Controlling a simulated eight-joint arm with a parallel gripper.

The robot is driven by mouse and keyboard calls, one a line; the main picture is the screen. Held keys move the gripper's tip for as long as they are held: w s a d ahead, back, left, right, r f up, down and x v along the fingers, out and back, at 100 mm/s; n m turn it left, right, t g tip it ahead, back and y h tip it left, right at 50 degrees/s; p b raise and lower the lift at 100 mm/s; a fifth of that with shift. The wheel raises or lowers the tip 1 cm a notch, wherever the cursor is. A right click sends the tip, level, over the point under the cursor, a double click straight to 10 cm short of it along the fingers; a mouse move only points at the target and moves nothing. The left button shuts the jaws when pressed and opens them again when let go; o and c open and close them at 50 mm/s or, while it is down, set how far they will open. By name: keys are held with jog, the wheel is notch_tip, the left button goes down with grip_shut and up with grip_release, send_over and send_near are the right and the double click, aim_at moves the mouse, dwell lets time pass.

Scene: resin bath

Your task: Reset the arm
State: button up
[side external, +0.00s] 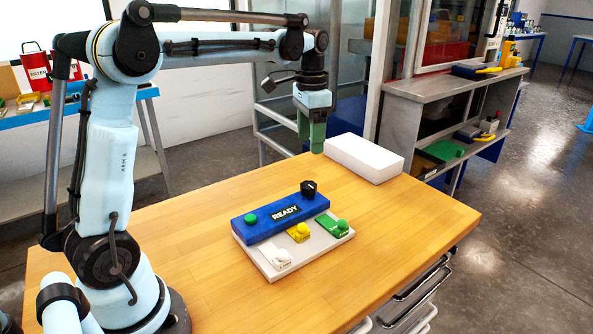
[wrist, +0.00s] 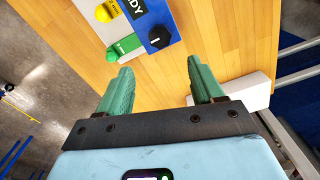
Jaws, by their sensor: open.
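My gripper (side external: 311,137) hangs above the back part of the wooden table, behind and above the control panel. Its green fingers point down. In the wrist view my gripper (wrist: 160,90) is open, with nothing between its fingers. The control panel is a grey plate (side external: 268,262) with a blue box (side external: 262,229) labelled READY. The box carries a green button (side external: 250,218) and a black knob (side external: 308,188). The black knob (wrist: 158,38) also shows in the wrist view.
A white block (side external: 363,158) lies at the table's back edge, right of my gripper. The wooden table (side external: 410,235) is clear to the right of the panel. A grey shelf unit (side external: 440,95) stands behind. A red WATER can (side external: 36,68) is on the left bench.

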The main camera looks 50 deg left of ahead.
jog(key=s+d+f+n+t, duration=0.1)
jog(key=s+d+f+t, duration=0.1)
jog(key=s+d, duration=0.3)
jog(key=s+d+f+n+t, duration=0.2)
jog(key=s+d+t, duration=0.3)
jog(key=s, duration=0.4)
jog(key=shift+s+d+f, duration=0.15)
jog(key=shift+d+f, duration=0.3)
jog(key=shift+d, duration=0.1)
jog(key=shift+c, duration=0.5)
